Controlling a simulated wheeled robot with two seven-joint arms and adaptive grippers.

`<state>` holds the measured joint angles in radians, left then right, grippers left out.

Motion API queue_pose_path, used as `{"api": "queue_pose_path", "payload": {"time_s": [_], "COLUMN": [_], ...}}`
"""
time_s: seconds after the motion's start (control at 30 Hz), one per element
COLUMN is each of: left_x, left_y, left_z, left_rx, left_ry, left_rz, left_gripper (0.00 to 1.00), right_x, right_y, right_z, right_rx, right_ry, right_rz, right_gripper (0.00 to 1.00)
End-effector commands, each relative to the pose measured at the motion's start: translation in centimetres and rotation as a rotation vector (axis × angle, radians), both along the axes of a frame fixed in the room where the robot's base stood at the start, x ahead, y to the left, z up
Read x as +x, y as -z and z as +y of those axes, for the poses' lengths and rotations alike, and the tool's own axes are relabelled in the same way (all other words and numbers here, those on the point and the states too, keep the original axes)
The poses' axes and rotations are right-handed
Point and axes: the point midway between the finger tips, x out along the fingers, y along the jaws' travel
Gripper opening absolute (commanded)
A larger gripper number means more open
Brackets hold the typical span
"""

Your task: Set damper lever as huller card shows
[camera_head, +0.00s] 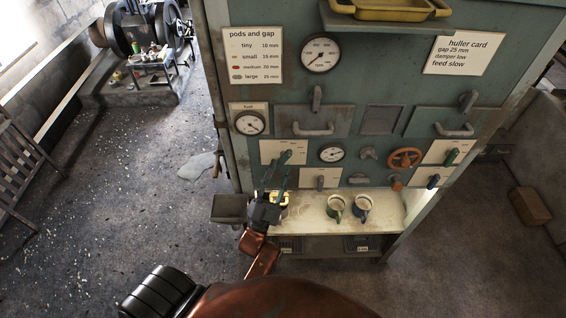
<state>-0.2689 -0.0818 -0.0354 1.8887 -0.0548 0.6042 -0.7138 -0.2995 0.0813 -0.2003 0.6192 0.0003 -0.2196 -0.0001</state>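The huller card (463,53) is at the upper right of the green machine panel. It reads gap 25 mm, damper low, feed slow. Several small levers sit on pale plates: a green lever (285,157) at left, a grey lever (320,181) below it, a green lever (452,157) and a blue lever (433,181) at right. Their plate markings are too small to read, so I cannot tell which is the damper lever. My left gripper (276,178) points up in front of the panel just below the left green lever, fingers apart, nothing visible between them. My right gripper is out of view.
An orange handwheel (405,158) and large drawer handles (312,130) stick out from the panel. A yellow tray (395,14) sits on top. The floor at left is mostly open.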

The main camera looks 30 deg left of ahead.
Motion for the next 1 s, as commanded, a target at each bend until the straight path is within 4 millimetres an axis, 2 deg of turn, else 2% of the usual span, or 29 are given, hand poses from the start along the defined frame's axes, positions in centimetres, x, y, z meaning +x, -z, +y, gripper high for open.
{"api": "queue_pose_path", "payload": {"time_s": [0.2,0.4,0.6,1.0], "left_x": [-3.7,-6.0,-6.8,-6.9], "left_y": [3.1,4.8,5.4,5.4], "left_z": [-0.3,-0.5,-0.7,-0.6], "left_rx": [-0.001,0.000,-0.001,-0.001], "left_ry": [0.000,0.000,0.001,0.001], "left_rz": [0.005,0.002,0.000,0.000], "left_gripper": [0.32,0.32,0.32,0.32], "right_x": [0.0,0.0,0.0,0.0], "right_y": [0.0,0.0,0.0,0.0], "right_z": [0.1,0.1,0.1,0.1], "right_rx": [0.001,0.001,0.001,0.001], "right_ry": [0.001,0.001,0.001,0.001], "right_rz": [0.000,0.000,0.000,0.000], "right_gripper": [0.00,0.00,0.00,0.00]}}
